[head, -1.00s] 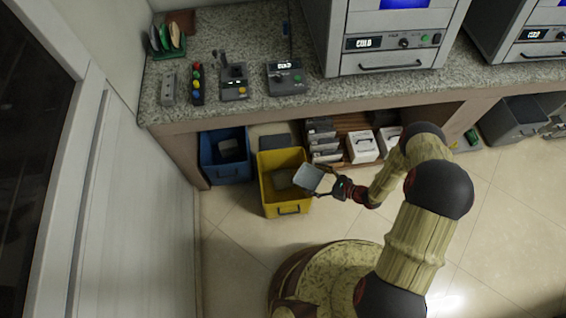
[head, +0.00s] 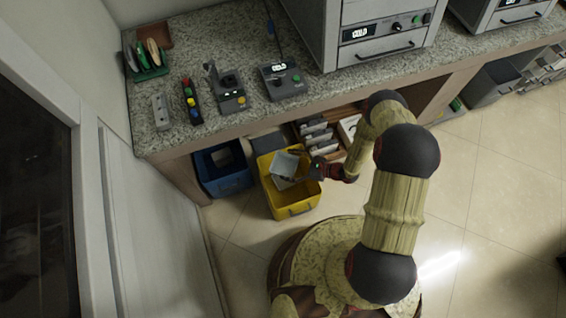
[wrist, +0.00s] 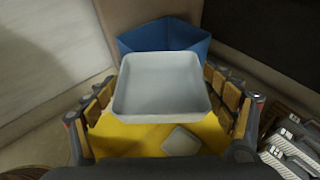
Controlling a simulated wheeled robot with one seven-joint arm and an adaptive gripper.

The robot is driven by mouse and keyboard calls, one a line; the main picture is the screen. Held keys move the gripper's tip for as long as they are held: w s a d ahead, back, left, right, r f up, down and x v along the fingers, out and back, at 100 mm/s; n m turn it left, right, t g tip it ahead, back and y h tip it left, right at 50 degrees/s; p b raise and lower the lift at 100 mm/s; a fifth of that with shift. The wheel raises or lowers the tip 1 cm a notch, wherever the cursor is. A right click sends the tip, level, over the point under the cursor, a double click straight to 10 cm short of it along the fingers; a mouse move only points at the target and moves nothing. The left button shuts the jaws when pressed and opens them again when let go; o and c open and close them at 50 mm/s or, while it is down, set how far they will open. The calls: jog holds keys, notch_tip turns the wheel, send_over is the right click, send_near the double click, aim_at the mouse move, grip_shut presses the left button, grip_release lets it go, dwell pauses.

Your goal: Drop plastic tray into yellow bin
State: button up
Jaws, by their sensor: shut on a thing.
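A pale grey plastic tray (head: 285,163) is held in my gripper (head: 300,166), over the yellow bin (head: 291,202). In the wrist view the tray (wrist: 162,84) sits between my two fingers, and the yellow bin (wrist: 120,142) shows beneath it. My gripper (wrist: 165,100) is shut on the tray. A light squarish item (wrist: 181,141) lies inside the yellow bin. The tray hides part of the bin's inside.
A blue bin (head: 226,183) stands left of the yellow one and also shows in the wrist view (wrist: 165,38). A countertop (head: 215,118) overhangs behind. Boxes (head: 316,132) sit on a low shelf to the right. Floor (head: 480,200) is clear at right.

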notch_tip(320, 180, down, 6)
jog(key=b, duration=0.3)
jog(key=shift+r+b, duration=0.15)
jog(key=shift+b, duration=0.2)
jog(key=o, duration=0.9)
jog(key=v, duration=1.2)
